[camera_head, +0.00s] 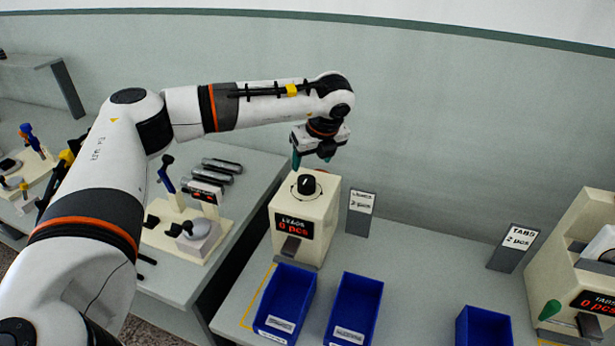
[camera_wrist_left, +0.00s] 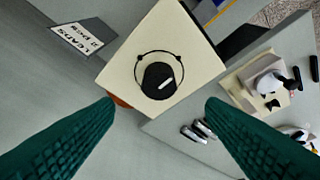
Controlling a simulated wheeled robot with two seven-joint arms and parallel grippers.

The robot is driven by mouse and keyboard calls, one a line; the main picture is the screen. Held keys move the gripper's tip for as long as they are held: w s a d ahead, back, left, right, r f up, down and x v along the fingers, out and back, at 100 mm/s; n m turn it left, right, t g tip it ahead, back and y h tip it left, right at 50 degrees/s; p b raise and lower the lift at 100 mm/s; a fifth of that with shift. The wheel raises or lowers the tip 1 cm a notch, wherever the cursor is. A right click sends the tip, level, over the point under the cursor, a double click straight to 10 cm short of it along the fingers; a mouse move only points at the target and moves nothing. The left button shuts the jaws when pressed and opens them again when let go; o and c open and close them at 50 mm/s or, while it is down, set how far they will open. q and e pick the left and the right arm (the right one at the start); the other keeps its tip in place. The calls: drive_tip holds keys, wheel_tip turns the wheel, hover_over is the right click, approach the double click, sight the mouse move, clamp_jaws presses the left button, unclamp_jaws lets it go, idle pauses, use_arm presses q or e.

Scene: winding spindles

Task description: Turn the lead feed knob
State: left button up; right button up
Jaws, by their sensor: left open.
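The lead feed knob (camera_head: 306,184) is a black round knob on top of the cream feeder box (camera_head: 301,222), whose red display reads "LEADS 0 pcs". In the left wrist view the knob (camera_wrist_left: 159,79) has a white pointer line and sits inside a thin black ring marked with dots. My left gripper (camera_head: 308,160) is above the knob, pointing down. In the left wrist view its two green ridged fingers (camera_wrist_left: 160,110) are spread wide, apart from the knob, with nothing between them. My right gripper does not show.
Two blue bins (camera_head: 287,300) (camera_head: 354,308) stand before the feeder. A "LEADS" sign (camera_head: 361,201) is beside it. A "TABS" feeder (camera_head: 583,270) and its sign (camera_head: 513,246) are at right. A winding station (camera_head: 190,225) stands on the left bench.

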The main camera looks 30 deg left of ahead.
sight(306, 179)
use_arm(q)
drive_tip(key=p+x, duration=0.2)
drive_tip(key=x, duration=0.7)
drive_tip(key=shift+w+f, duration=0.15)
drive_tip(key=shift+f, duration=0.25)
drive_tip(key=shift+c, duration=0.3)
drive_tip(key=c, duration=0.9)
drive_tip(key=shift+c, duration=0.2)
